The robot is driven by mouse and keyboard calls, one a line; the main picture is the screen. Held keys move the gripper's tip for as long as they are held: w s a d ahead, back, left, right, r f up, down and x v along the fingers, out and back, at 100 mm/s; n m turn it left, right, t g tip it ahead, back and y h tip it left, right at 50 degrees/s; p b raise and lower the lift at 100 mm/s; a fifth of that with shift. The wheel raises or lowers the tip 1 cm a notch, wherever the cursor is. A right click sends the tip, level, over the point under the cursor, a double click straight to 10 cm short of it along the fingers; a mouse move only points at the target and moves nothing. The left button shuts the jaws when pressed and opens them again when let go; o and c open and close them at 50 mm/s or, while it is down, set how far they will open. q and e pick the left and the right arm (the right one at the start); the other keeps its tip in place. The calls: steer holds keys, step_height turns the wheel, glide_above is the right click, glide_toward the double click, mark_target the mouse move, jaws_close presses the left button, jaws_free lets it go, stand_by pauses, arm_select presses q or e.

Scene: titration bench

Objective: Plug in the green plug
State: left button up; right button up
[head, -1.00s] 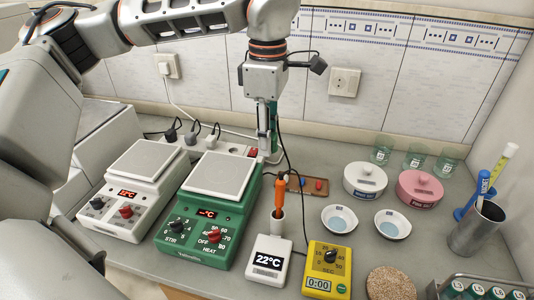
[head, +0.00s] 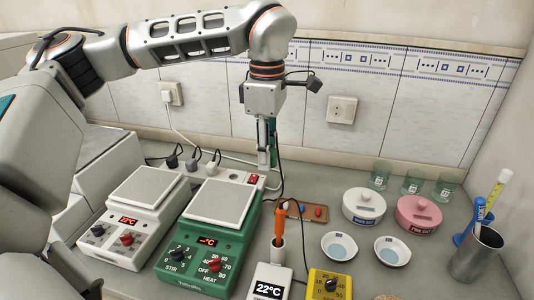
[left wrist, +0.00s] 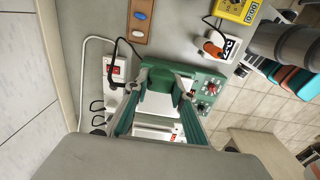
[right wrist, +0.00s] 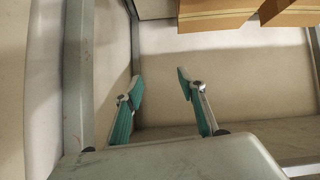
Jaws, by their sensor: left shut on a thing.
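In the head view my left gripper (head: 266,162) points down near the right end of the white power strip (head: 233,175). It is shut on the green plug (head: 274,142), which is mostly hidden behind the fingers; the plug also shows between the fingertips in the left wrist view (left wrist: 161,79). The power strip appears at the left of that view (left wrist: 117,78), beside the gripper, with its red switch. Whether the plug touches the strip cannot be told. My right gripper (right wrist: 158,82) is open and empty in the right wrist view.
The green hotplate (head: 208,240) and white hotplate (head: 142,215) stand in front. A thermometer (head: 268,283), a yellow timer (head: 328,285) and white and pink pots (head: 364,206) stand to the right.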

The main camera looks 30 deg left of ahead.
arm_select(q)
steer(key=w+a+f+p, duration=0.3)
steer(key=w+a+f, duration=0.1)
steer(key=a, duration=0.4)
steer(key=w+a+f+p, duration=0.4)
steer(key=w+a+f, duration=0.1)
steer(key=a, duration=0.4)
steer(key=shift+a+f, duration=0.25)
steer(key=shift+f, duration=0.25)
arm_select(e)
step_height(320, 180, up, 6)
steer(key=d, duration=0.2)
steer(key=shift+s+h, duration=0.2)
steer(key=shift+h, duration=0.1)
arm_select(q)
steer(key=shift+f, duration=2.85)
arm_select(e)
steer(key=shift+d, duration=0.15)
steer(key=shift+a, duration=0.25)
